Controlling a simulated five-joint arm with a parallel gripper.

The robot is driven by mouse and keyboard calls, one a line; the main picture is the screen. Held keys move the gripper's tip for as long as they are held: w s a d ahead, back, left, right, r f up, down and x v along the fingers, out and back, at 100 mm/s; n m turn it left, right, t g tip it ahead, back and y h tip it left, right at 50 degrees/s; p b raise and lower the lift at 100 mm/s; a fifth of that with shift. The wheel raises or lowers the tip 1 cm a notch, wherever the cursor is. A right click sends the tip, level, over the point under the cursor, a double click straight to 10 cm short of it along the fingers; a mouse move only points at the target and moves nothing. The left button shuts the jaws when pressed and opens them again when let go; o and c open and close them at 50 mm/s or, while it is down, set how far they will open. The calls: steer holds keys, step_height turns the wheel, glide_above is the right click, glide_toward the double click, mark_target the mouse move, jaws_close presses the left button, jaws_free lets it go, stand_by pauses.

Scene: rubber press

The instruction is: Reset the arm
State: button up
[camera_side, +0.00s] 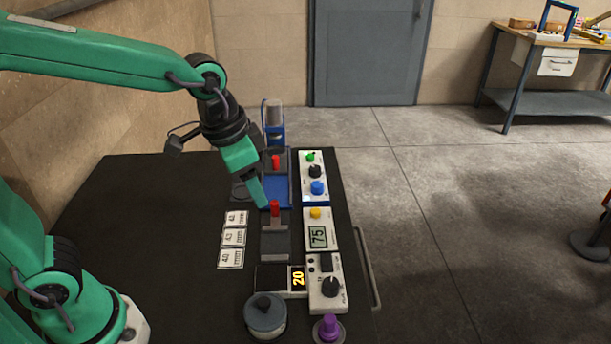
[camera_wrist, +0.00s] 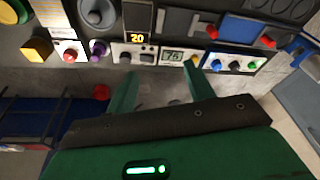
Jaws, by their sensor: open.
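My gripper (camera_side: 263,198) is green and points down over the black work table (camera_side: 130,205) in the side view. Its tip appears close to a red knob (camera_side: 275,208) on a dark grey fixture; I cannot tell whether they touch. In the wrist view my gripper (camera_wrist: 158,80) shows two green fingers spread apart with nothing between them. The red knob also shows in the wrist view (camera_wrist: 212,32), away from the fingers.
A white control panel (camera_side: 317,230) with buttons, knobs and a display reading 75 stands right of the fixture. A display (camera_side: 298,279) reads 20. Three white cards (camera_side: 233,238) lie left. A grey round pot (camera_side: 265,315) and a purple knob (camera_side: 328,328) are in front.

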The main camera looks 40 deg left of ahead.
steer(key=s+a+r+n+t, duration=0.2)
steer(key=s+a+n, duration=0.2)
steer(key=s+a, duration=0.5)
steer(key=shift+s+a+r+n+t+y, duration=0.2)
steer(key=shift+s+n+t+y, duration=0.15)
steer(key=shift+n+t+y, duration=0.05)
stand_by(1.4)
